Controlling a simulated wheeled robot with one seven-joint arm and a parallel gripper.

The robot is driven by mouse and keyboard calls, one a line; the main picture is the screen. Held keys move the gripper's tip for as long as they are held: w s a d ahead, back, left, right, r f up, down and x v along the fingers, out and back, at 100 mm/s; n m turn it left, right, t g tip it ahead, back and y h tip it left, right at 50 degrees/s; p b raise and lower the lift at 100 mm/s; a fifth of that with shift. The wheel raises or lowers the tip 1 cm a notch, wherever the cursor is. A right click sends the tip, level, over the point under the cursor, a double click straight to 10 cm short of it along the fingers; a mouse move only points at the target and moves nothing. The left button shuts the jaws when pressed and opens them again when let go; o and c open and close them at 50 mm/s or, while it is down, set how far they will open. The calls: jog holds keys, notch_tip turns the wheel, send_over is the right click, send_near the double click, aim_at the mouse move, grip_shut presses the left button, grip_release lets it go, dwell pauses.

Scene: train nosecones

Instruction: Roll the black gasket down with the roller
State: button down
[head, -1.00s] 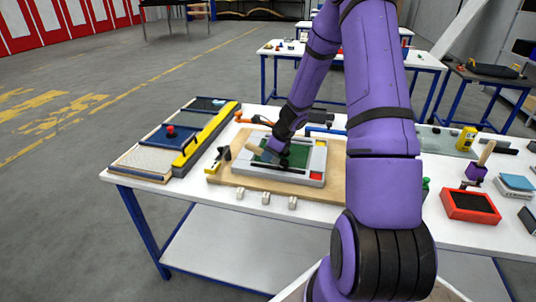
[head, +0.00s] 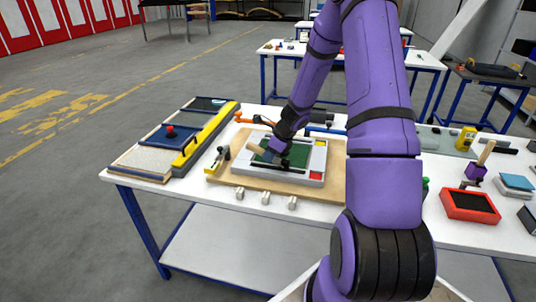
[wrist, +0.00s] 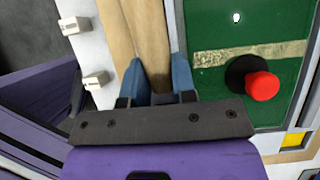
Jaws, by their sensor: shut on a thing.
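My gripper (head: 276,152) is over the grey framed fixture (head: 243,170) with a green panel (head: 297,157). In the wrist view its blue fingertips (wrist: 160,78) are shut on a tan wooden handle (wrist: 150,40), which I take to be the roller's. A tan end of this handle (head: 255,149) sticks out left of the gripper in the head view. The roller's working end is hidden, so I cannot tell whether it touches anything. A dark strip (head: 268,163) near the gripper may be the black gasket; it is too small to be sure.
The fixture sits on a wooden board (head: 225,180). A red knob (wrist: 262,86) stands on the green panel. Small metal blocks (head: 265,198) lie along the table's front edge. A yellow-edged case (head: 205,135) is at left, a red tray (head: 470,206) at right.

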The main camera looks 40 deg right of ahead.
aim_at(285, 161)
jog(key=shift+s+d+f, duration=0.1)
jog(key=shift+s+d, duration=0.8)
jog(key=shift+s, duration=0.25)
jog(key=shift+s+d, duration=0.9)
jog(key=shift+s, duration=0.25)
dwell(3.9)
dwell(0.3)
jog(key=shift+r, duration=3.1)
